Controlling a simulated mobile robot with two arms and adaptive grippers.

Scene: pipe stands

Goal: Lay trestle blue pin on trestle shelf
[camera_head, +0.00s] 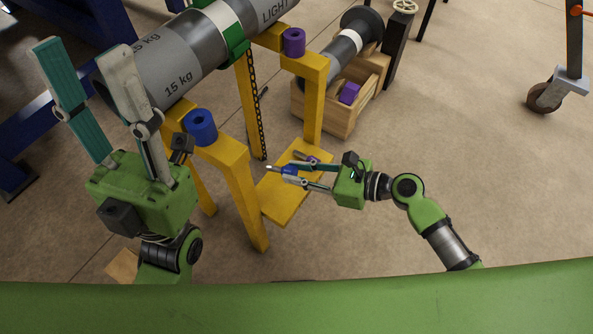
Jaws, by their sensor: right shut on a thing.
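The yellow trestle has a low shelf (277,205) between its legs. My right gripper (287,173) reaches over the shelf from the right and is shut on the blue pin (289,170), whose silver end points left. Whether the pin touches the shelf cannot be told. A purple pin (312,158) lies on the shelf just behind, partly hidden by my gripper. My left gripper (82,50) is open and empty, raised in front of the pipe at the left.
A grey pipe (185,57) marked 15 kg lies across the trestle top, beside a blue ring (201,126) and a purple ring (294,41). A chain hangs by the legs. A wooden crate (332,115) stands behind. Floor at the right is clear up to a caster wheel (545,96).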

